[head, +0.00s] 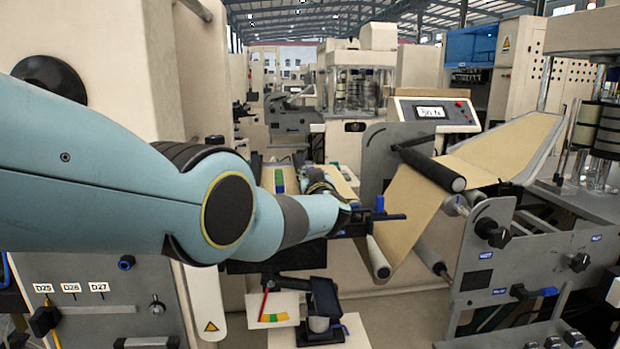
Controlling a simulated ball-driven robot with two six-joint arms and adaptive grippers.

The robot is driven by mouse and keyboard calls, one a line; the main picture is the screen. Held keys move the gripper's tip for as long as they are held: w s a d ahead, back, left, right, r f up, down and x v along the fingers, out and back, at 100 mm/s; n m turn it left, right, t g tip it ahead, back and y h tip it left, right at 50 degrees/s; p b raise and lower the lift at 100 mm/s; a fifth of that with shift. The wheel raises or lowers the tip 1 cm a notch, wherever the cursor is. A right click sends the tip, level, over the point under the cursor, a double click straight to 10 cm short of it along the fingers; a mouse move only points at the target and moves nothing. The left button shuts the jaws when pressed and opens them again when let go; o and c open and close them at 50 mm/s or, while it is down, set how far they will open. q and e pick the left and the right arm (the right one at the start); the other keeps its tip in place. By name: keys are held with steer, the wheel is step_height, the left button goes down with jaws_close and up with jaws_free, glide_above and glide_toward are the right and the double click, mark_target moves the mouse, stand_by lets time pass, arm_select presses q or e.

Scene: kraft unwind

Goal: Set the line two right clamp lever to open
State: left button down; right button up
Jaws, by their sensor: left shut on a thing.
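My left gripper (366,215) is at the middle of the head view, at the end of my pale blue arm that comes in from the left. It is shut on a small dark lever with a blue end (380,203), beside the kraft web. The fingers hide much of the lever, so its exact angle and any label are hard to tell. A black lever with a blue tip (534,292) sticks out to the right on the front of the right-hand machine frame. My right gripper is not in view.
The brown kraft web (418,205) runs over a dark roller (432,169) and past a lower roller (378,258), close right of my gripper. A gauge plate with a red pointer (274,308) stands below my arm. A display panel (433,113) is behind.

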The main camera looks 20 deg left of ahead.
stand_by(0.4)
arm_select(q)
steer(key=c, duration=1.2)
jaws_free()
steer(key=shift+d, duration=0.1)
steer(key=shift+s+f, duration=0.1)
steer(key=v, duration=0.7)
steer(key=shift+s+d, duration=0.1)
